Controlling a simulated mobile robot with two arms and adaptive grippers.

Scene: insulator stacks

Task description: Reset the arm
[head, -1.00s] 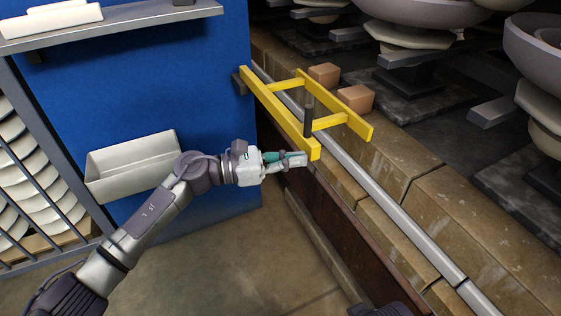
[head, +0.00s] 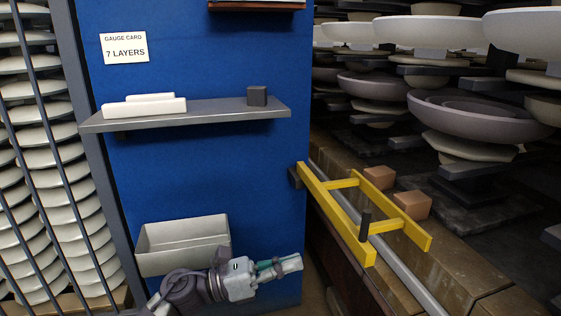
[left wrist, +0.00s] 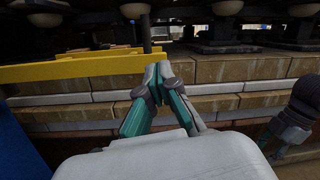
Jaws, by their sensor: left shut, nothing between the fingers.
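My left gripper (head: 290,264) is at the bottom of the head view, in front of the blue panel and left of the yellow frame (head: 366,255). It is shut and empty. In the left wrist view its fingertips (left wrist: 160,72) meet, with a yellow bar (left wrist: 80,68) beyond them to the left. The yellow frame lies over the grey rail on the stone ledge, with a dark upright post (head: 365,224) at its near part.
A white open bin (head: 185,245) hangs on the blue panel (head: 200,180) close behind my left arm. A grey shelf (head: 200,113) holds white blocks and a dark cube. Two brown blocks (head: 412,204) sit beside the frame. Large insulator stacks (head: 470,115) stand at right.

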